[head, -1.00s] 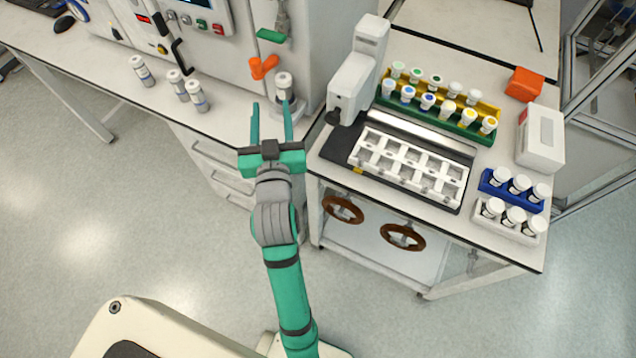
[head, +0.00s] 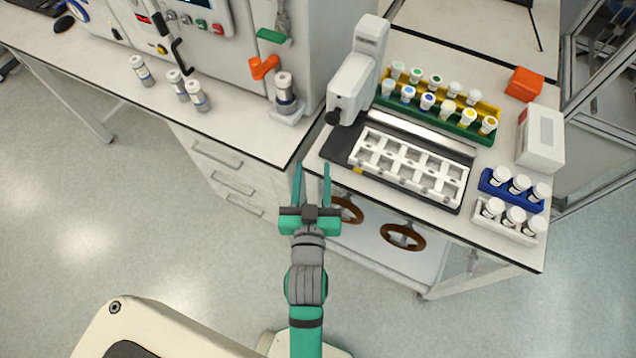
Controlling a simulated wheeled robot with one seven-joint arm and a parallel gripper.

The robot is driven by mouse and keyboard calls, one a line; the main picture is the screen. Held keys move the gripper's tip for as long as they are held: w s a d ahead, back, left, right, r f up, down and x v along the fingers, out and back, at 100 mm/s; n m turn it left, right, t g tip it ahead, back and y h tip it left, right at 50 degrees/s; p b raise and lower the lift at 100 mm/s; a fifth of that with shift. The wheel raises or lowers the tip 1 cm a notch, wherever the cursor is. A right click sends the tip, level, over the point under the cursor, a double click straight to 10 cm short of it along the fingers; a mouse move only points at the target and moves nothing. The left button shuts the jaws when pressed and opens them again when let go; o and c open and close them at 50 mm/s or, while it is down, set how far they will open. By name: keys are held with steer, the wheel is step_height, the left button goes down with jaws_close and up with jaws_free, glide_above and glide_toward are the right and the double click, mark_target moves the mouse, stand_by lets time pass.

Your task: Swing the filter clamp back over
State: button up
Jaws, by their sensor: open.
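An orange lever-like piece (head: 264,67) sticks out from the front of the grey cabinet, just left of and above a capped cylinder (head: 285,88). It looks like the filter clamp, but I cannot tell for sure. The cylinder stands upright in a small white holder (head: 289,118) on the bench. My gripper (head: 312,168) is open and empty. Its two green fingers point away from me, in front of the gap between the left bench and the right table. It is apart from the orange piece and the cylinder, below and to the right of them in the picture.
A green lever (head: 272,36) sits higher on the cabinet. Several capped vials stand on the left bench (head: 110,95). A white device (head: 355,80), a white rack (head: 410,163) and vial racks crowd the right table. The floor at left is clear.

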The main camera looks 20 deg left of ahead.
steer(key=shift+s+d+f, duration=0.35)
steer(key=shift+d, duration=0.15)
steer(key=shift+s+d+f, duration=0.35)
steer(key=shift+d, duration=0.15)
jaws_close()
steer(key=n+t+h, duration=0.2)
steer(key=n+h, duration=0.1)
steer(key=n, duration=1.2)
glide_toward(264, 62)
steer(key=s+a+r, duration=0.3)
steer(key=s+a, duration=0.3)
steer(key=w+d, duration=0.2)
steer(key=w, duration=0.7)
steer(key=shift+w, duration=0.2)
